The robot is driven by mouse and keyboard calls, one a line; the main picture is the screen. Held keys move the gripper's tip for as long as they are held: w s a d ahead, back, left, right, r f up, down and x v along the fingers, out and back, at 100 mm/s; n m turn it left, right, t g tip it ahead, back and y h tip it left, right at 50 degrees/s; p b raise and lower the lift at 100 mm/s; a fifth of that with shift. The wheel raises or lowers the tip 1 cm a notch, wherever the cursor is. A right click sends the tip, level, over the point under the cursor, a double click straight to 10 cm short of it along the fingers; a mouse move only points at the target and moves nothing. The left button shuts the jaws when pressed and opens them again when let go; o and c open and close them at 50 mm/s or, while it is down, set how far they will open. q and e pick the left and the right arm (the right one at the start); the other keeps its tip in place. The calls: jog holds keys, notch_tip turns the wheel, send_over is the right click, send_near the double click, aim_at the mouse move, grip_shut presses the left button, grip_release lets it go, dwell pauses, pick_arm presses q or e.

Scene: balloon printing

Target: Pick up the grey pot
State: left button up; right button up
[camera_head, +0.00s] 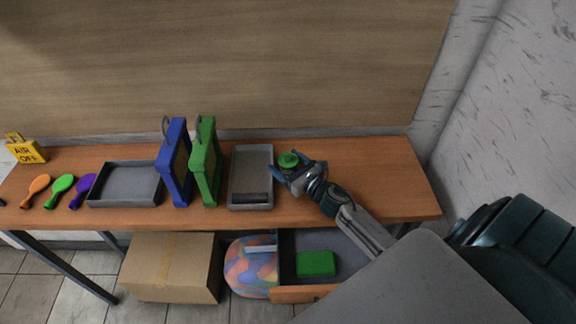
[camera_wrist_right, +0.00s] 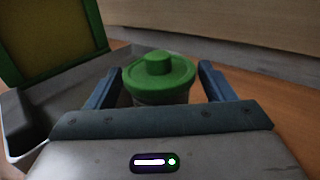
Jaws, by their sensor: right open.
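The pot (camera_head: 288,160) stands upright on the table, right of the grey tray. It has a round green lid with a knob; a little of its pale greyish body shows under the lid in the right wrist view (camera_wrist_right: 160,74). My right gripper (camera_head: 290,168) is open, with one finger on each side of the pot. In the right wrist view narrow gaps seem to show between the fingers and the lid. The lower pot is hidden behind the gripper body. My left gripper is not in view.
A grey tray (camera_head: 237,197) with a dark roller-like piece lies close left of the pot. Green (camera_head: 206,160) and blue (camera_head: 174,160) frames stand further left. An open drawer (camera_head: 295,294) holds a green block below. The table's right end (camera_head: 385,170) is clear.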

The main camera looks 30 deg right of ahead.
jog(key=c, duration=1.2)
